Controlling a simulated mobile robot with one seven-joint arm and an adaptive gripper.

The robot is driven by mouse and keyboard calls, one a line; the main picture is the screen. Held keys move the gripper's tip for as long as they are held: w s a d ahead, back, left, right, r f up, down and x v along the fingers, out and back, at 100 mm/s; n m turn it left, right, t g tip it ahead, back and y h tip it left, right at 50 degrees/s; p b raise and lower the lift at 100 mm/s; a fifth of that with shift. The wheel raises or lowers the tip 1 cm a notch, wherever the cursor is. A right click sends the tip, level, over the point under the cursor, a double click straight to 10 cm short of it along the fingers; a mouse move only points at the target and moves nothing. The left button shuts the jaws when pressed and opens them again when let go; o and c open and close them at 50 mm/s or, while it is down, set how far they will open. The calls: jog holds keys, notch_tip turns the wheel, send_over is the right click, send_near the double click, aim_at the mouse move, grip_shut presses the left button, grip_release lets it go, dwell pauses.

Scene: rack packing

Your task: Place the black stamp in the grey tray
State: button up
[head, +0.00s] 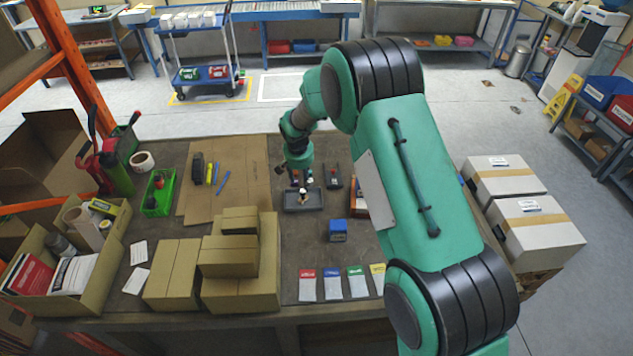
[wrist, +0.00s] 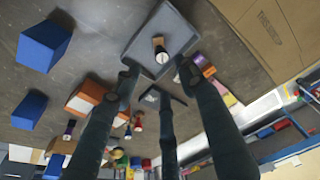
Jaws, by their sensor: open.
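The grey tray (head: 290,206) lies flat on the table in front of my gripper in the head view. It is also at the top of the wrist view (wrist: 178,22). A small dark stamp with a pale band, which looks like the black stamp (wrist: 159,48), stands inside the tray; it also shows in the head view (head: 303,197). My gripper (wrist: 157,72) is open, its fingers spread and empty, apart from the stamp. In the head view my gripper (head: 299,178) is just behind the tray and its fingers are hard to make out.
A blue block (head: 338,231) stands right of the tray's front. An orange-and-white box (wrist: 88,98) is beside the fingers, with several small stamp-like objects beyond. Stacked cardboard boxes (head: 229,256) stand front left. A dark holder (head: 333,176) is right of my gripper.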

jog(key=s+d+r, duration=0.4)
jog(key=s+r, duration=0.3)
jog(key=r, duration=0.3)
jog(key=s+d+r+t, duration=0.1)
jog(key=s+d+r, duration=0.5)
jog(key=r, duration=0.5)
jog(key=s+d+r, duration=0.3)
jog(key=s+r, duration=0.5)
jog(key=r, duration=0.2)
jog(key=s+d+r, duration=0.2)
jog(key=s, duration=0.8)
jog(key=s+d+r+n+t, duration=0.1)
jog(key=s+d+r, duration=0.1)
jog(key=s, duration=0.8)
jog(key=s+d+r+t, duration=0.1)
jog(key=s+d+r, duration=0.1)
jog(key=s, duration=0.9)
jog(key=shift+d, duration=0.4)
